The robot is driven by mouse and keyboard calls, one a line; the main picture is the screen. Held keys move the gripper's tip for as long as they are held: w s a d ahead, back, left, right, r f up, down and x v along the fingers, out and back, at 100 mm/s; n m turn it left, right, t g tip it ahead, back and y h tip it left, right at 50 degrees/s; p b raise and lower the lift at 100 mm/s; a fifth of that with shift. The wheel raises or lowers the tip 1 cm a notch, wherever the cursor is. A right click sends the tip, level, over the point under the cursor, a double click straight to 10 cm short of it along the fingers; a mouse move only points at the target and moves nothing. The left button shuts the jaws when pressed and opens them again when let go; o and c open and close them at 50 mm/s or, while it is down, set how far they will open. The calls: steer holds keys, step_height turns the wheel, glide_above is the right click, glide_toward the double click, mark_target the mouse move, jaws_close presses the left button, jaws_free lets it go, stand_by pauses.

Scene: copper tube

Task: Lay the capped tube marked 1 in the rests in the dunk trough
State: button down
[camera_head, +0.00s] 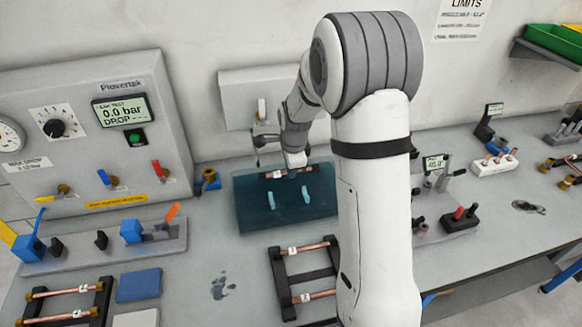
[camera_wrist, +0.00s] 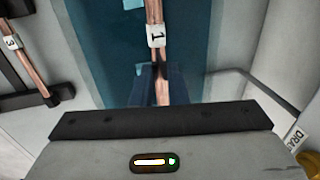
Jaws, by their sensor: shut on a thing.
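The copper tube marked 1 (camera_wrist: 155,12) runs lengthwise through the wrist view, with its white label near my gripper. In the head view the tube (camera_head: 277,174) lies crosswise over the far part of the dunk trough (camera_head: 247,213). My gripper (camera_head: 293,167) is shut on the tube near its middle; its fingers (camera_wrist: 158,85) show dark in the wrist view. Two pale blue rests (camera_head: 271,200) (camera_head: 306,195) show in the dark teal trough, nearer the camera than the tube. I cannot tell the tube's height above the water. My gripper hides part of the tube.
A black rack (camera_head: 279,281) with copper tubes stands in front of the trough. Another tube rack (camera_head: 98,302) and a blue pad (camera_head: 139,285) lie front left. The test panel (camera_head: 100,130) stands left.

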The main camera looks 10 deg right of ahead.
steer(key=b+x, duration=0.2)
steer(key=x, duration=0.1)
steer(key=s+b+x, duration=0.1)
steer(key=b+x, duration=0.2)
steer(key=s+b+x, duration=0.1)
steer(key=b+x, duration=0.2)
steer(key=shift+f, duration=0.3)
steer(key=shift+a+f+b, duration=0.1)
steer(key=shift+f+b, duration=0.2)
steer(key=shift+b, duration=0.1)
stand_by(0.6)
steer(key=c, duration=1.3)
jaws_free()
steer(key=shift+c, duration=0.2)
steer(key=shift+r, duration=0.1)
steer(key=v, duration=0.7)
steer(key=shift+r+b, duration=0.35)
steer(key=shift+b, duration=0.1)
